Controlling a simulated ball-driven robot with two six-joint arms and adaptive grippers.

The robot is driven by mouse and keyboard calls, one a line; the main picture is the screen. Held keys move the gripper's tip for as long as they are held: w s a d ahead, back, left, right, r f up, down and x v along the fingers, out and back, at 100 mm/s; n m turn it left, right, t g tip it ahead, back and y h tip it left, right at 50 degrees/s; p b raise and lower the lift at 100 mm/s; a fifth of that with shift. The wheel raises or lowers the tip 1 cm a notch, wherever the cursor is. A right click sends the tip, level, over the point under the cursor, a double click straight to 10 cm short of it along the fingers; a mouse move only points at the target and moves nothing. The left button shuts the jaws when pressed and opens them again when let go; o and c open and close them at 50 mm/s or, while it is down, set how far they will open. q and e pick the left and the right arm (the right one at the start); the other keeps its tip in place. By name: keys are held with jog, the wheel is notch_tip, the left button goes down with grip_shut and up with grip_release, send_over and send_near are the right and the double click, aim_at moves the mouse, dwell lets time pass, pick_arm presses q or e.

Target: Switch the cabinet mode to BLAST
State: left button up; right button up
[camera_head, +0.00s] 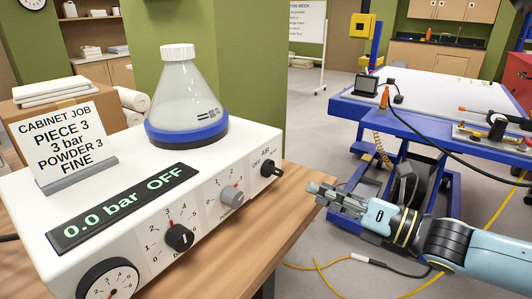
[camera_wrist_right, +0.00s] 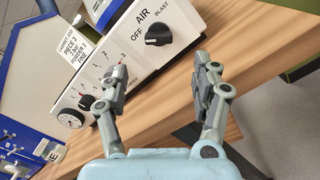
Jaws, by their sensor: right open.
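The white control unit (camera_head: 130,215) stands on a wooden bench. Its display (camera_head: 122,207) reads "0.0 bar OFF". The black mode knob (camera_head: 270,168), under the AIR label with OFF and BLAST marks, is at the right end of its front. It also shows in the right wrist view (camera_wrist_right: 158,33), beyond my fingertips; I cannot tell its exact pointing. My right gripper (camera_head: 325,196) is open and empty, to the right of the knob and apart from it. In the wrist view the fingers of my right gripper (camera_wrist_right: 160,72) are spread wide. My left gripper is out of view.
A black pressure knob (camera_head: 179,237) and a grey powder knob (camera_head: 231,197) sit left of the mode knob. A flask (camera_head: 185,95) and a job card (camera_head: 66,143) stand on top. A blue-framed table (camera_head: 430,92) is at right. Space before the mode knob looks clear.

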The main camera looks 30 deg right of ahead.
aim_at(279, 174)
jog(key=x, duration=0.3)
jog(key=p+x, duration=0.1)
jog(key=x, duration=0.5)
jog(key=shift+w+r+p, duration=0.15)
jog(key=shift+r+p, duration=0.2)
jog(key=shift+w+a+f, duration=0.15)
jog(key=shift+w, duration=0.3)
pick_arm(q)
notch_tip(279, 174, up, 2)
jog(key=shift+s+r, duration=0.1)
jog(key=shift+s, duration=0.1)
pick_arm(e)
jog(key=c, duration=1.2)
